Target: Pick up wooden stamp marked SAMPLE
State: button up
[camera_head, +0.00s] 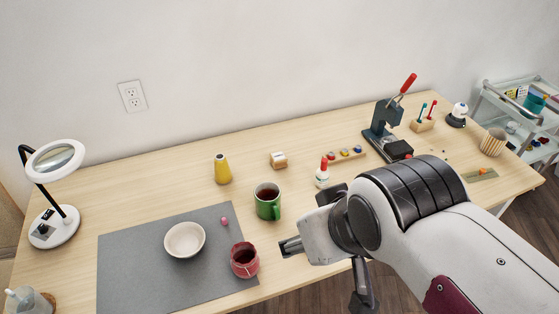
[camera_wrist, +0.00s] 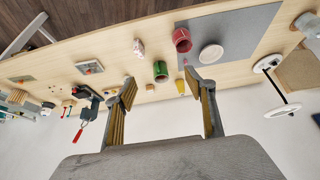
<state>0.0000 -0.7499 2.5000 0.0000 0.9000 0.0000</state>
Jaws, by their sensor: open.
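A small wooden block with a pale top (camera_head: 278,160) stands upright on the table behind the green mug (camera_head: 267,203). It may be the stamp, but no SAMPLE marking is readable. The block also shows small in the wrist view (camera_wrist: 150,87), between the fingers and well beyond them. My gripper (camera_head: 322,275) is open and empty, above the table's front edge, nearer and to the right of the block. In the wrist view the two fingers of my gripper (camera_wrist: 160,82) are spread wide. My arm hides part of the table's right front in the head view.
A yellow bottle (camera_head: 222,169), a red cup (camera_head: 244,261) and a bowl (camera_head: 185,239) stand at left, the bowl on a grey mat (camera_head: 130,265). A white-and-red bottle (camera_head: 322,175) and a press (camera_head: 385,130) stand right of the block. Bare table lies around the block.

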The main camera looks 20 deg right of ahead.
jog(key=shift+w, duration=0.15)
jog(key=w+d+f+t+h, duration=0.1)
jog(key=w+d+f+t, duration=0.2)
jog(key=w, duration=1.3)
jog(key=w+d+f+t, duration=0.1)
jog(key=w+d+f, duration=0.3)
jog(key=w, duration=1.1)
jog(key=w+d+f+t, duration=0.2)
jog(key=w+d+f, duration=0.2)
jog(key=w+f, duration=0.6)
jog(key=t+y, duration=0.1)
jog(key=t, duration=0.1)
send_near(278, 156)
jog(key=shift+w+a+r, duration=0.1)
jog(key=shift+w+r, duration=0.05)
jog(key=shift+w, duration=0.35)
jog(key=shift+w+a+r, duration=0.1)
jog(key=shift+w+r, duration=0.05)
jog(key=shift+w, duration=0.4)
jog(key=shift+d+f, duration=0.1)
jog(key=shift+f, duration=0.6)
jog(key=shift+w, duration=0.1)
jog(key=shift+x, duration=1.25)
jog(key=shift+w+f, duration=0.1)
